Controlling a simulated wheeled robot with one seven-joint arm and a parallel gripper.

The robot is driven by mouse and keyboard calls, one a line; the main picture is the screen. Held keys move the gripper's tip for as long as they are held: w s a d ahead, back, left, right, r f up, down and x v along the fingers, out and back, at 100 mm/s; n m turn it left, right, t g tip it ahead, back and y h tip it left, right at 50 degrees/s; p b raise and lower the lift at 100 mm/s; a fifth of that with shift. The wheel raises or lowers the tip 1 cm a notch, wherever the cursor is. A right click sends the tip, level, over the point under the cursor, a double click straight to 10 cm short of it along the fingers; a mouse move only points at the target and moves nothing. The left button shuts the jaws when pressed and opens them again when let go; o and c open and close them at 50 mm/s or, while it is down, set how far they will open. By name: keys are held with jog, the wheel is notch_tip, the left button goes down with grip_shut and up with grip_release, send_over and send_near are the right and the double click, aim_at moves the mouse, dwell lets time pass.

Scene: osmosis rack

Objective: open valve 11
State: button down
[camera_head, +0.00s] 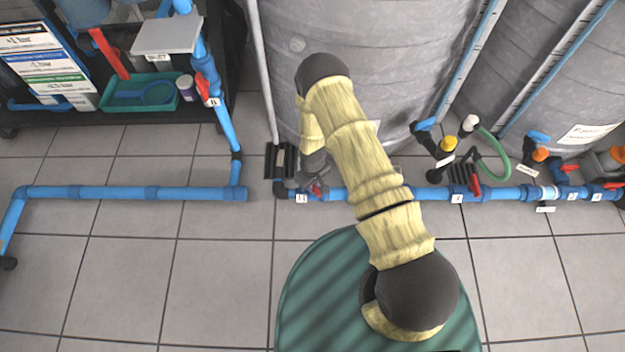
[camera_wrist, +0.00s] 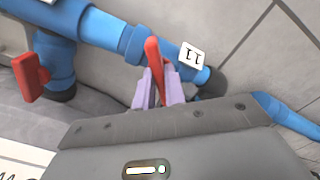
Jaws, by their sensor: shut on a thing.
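Valve 11's red handle (camera_wrist: 153,62) stands out from the blue pipe (camera_wrist: 125,38) in the wrist view, crosswise to it. The white tag "11" (camera_wrist: 191,56) is just right of it. My gripper (camera_wrist: 160,86) has its two lilac fingers shut on the handle, one on each side. In the head view the red handle (camera_head: 316,190) shows at the left end of the floor pipe (camera_head: 330,195). My gripper (camera_head: 308,183) is at it, partly hidden by my arm.
Another red valve handle (camera_wrist: 30,76) is close by at the left in the wrist view. Large grey tanks (camera_head: 400,80) stand behind the pipe. Tiled floor (camera_head: 140,260) is free at the left.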

jog(key=n+p, duration=0.3)
jog(key=n, duration=0.2)
jog(key=shift+r+n, duration=0.1)
jog(key=shift+n, duration=0.2)
jog(key=shift+d+n+p, duration=0.1)
jog(key=shift+n+p, duration=0.4)
jog(key=shift+n, duration=0.7)
jog(key=shift+n+p, duration=0.3)
jog(key=shift+n, duration=0.9)
jog(key=c, duration=1.5)
grip_release()
jog(key=shift+o, duration=0.2)
notch_tip(320, 180, up, 17)
jog(key=p, duration=0.7)
